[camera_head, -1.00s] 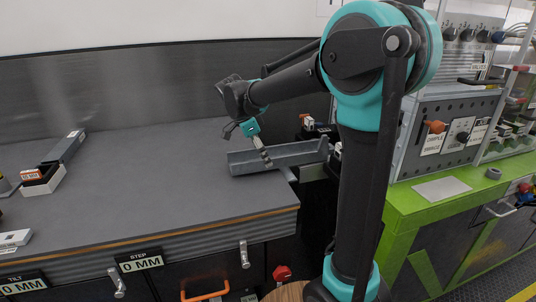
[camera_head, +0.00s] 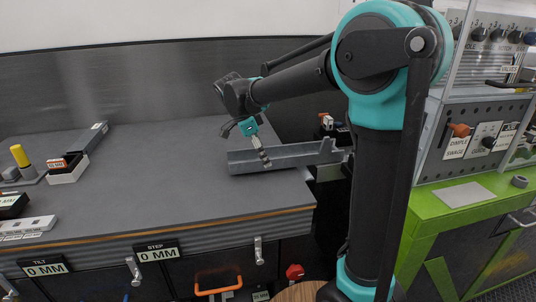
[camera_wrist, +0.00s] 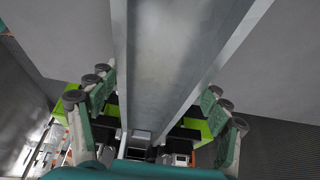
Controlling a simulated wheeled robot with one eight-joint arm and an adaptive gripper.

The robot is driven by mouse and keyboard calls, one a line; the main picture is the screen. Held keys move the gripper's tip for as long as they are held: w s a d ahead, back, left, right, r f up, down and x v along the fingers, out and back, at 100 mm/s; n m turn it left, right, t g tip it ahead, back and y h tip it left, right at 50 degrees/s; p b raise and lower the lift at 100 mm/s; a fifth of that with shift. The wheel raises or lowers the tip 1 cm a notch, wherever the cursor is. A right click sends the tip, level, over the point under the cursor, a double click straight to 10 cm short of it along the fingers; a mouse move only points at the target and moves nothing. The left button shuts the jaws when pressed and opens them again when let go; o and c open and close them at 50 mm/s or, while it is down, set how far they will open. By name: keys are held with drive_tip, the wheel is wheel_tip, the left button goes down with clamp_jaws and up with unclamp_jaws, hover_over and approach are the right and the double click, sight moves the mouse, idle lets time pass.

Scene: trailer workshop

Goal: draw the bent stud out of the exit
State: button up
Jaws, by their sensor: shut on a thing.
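The grey channel-shaped stud (camera_head: 300,157) lies along the right part of the grey worktop, its right end reaching past the worktop's edge toward my arm. A taller piece shows at that right end; I cannot tell whether it is a bend in the stud. My gripper (camera_head: 264,159) is shut on the stud near its left end, coming down from above. In the wrist view the stud (camera_wrist: 175,60) runs away between my two fingers (camera_wrist: 158,118), one on each side. The exit is not clearly seen; my arm hides part of that side.
A yellow cylinder (camera_head: 19,155), a white tray (camera_head: 68,172) and a long grey block (camera_head: 90,138) stand at the left. A green bench (camera_head: 410,215) with a grey panel is on the right, beyond my arm.

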drive_tip(key=shift+s+a, duration=0.2)
drive_tip(key=shift+a, duration=0.75)
drive_tip(key=shift+s+a, duration=0.15)
drive_tip(key=shift+a, duration=0.8)
drive_tip(key=v, duration=0.9)
drive_tip(key=shift+a+r, duration=0.2)
drive_tip(key=shift+r, duration=0.15)
drive_tip(key=shift+s, duration=0.1)
